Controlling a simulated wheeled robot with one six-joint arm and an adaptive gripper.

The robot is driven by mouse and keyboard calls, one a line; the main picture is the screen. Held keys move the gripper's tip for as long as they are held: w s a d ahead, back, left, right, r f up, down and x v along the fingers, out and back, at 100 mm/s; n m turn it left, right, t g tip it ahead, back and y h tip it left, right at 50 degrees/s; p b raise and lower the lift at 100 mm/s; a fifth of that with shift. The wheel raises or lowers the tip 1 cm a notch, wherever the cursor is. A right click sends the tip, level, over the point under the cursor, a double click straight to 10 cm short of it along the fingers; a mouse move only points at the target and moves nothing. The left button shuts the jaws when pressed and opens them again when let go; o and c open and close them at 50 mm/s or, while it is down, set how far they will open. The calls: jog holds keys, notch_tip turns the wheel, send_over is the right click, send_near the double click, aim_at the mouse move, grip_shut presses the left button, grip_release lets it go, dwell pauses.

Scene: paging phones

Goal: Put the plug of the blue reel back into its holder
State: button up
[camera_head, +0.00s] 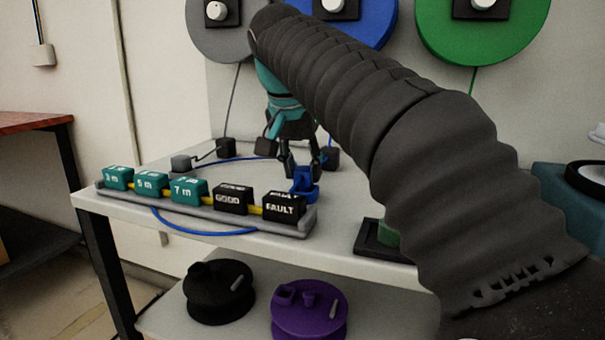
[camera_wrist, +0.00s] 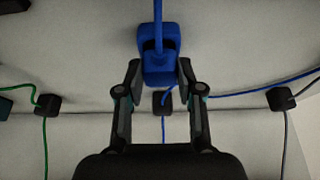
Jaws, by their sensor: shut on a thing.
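My gripper (camera_head: 302,160) points down over the white table and is shut on the blue plug (camera_head: 304,183), just behind the FAULT block. In the wrist view the plug (camera_wrist: 158,68) sits between the fingertips, with its blue cable running to the top edge. The blue reel (camera_head: 368,22) hangs on the back wall, partly hidden by my arm. Its cable passes through a small black block (camera_wrist: 162,103), loops left across the table and shows again in front of the label rail. I cannot make out the blue plug's holder; my arm covers part of the table.
A grey rail (camera_head: 230,214) with several label blocks lies along the table's front, close to the plug. A grey reel (camera_head: 222,30) and a green reel (camera_head: 480,30) flank the blue one. A black tray (camera_head: 372,240) stands right, partly hidden. Black and purple spools sit below.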

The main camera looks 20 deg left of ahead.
jog(key=shift+f, duration=0.25)
jog(key=o, duration=1.1)
jog(key=shift+c, duration=0.2)
jog(key=shift+r, duration=0.35)
jog(key=p+v, duration=0.5)
jog(key=v, duration=0.7)
jog(key=shift+f, duration=0.1)
